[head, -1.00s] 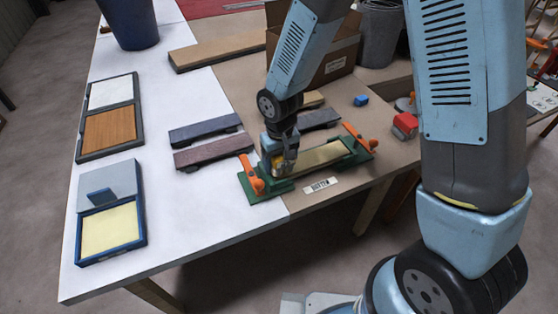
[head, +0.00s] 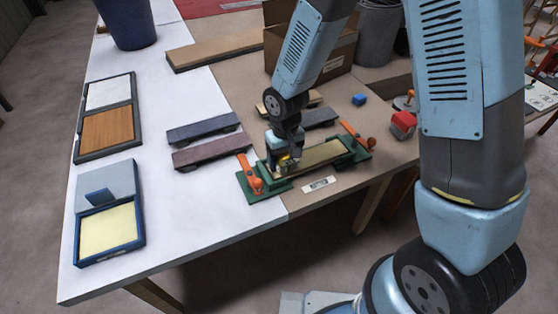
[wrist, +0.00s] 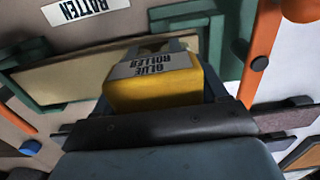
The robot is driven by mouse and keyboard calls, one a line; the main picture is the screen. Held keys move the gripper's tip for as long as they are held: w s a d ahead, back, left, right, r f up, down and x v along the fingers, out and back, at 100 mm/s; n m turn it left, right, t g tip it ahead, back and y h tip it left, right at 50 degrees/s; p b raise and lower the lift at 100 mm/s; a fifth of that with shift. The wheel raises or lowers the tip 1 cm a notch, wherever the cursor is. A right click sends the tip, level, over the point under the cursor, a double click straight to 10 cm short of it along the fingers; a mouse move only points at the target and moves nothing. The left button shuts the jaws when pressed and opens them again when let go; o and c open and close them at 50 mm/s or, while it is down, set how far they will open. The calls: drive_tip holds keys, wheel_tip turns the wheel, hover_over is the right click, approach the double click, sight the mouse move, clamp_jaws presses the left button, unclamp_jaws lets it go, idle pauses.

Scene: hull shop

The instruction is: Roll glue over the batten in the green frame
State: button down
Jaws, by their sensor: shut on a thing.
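The batten (head: 324,154) is a pale tan strip lying in the green frame (head: 247,187), with an orange clamp at each end. In the wrist view the batten (wrist: 70,78) runs to the left below the green frame's edge (wrist: 182,22). My gripper (head: 286,165) is over the left part of the batten. It is shut on the glue roller (wrist: 155,88), a yellow block with a grey label. The roller's underside is hidden, so I cannot tell whether it touches the batten. In the head view the roller is mostly hidden by my gripper.
A "BATTEN" label (head: 319,184) lies in front of the frame. Two dark strips, one purplish (head: 210,152), lie left of it. A blue tray with a pale yellow pad (head: 108,229) and a framed board (head: 108,128) stand farther left. A cardboard box (head: 333,48) stands behind.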

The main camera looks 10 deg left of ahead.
sight(331, 151)
drive_tip(key=shift+w+d+f, duration=0.1)
drive_tip(key=shift+w+d, duration=0.7)
drive_tip(key=shift+d, duration=0.45)
drive_tip(key=shift+w+d+f, duration=0.1)
drive_tip(key=shift+w+d, duration=0.7)
drive_tip(key=shift+d, duration=0.45)
drive_tip(key=shift+w+d+f, duration=0.1)
drive_tip(key=shift+w+d, duration=0.7)
drive_tip(key=shift+d, duration=0.45)
drive_tip(key=shift+w+d+f, duration=0.1)
drive_tip(key=shift+w+d, duration=0.25)
drive_tip(key=shift+d, duration=0.3)
drive_tip(key=shift+w+d, duration=0.3)
drive_tip(key=shift+d, duration=0.4)
drive_tip(key=shift+w+d+f, duration=0.1)
drive_tip(key=shift+w+d, duration=0.25)
drive_tip(key=shift+d, duration=0.3)
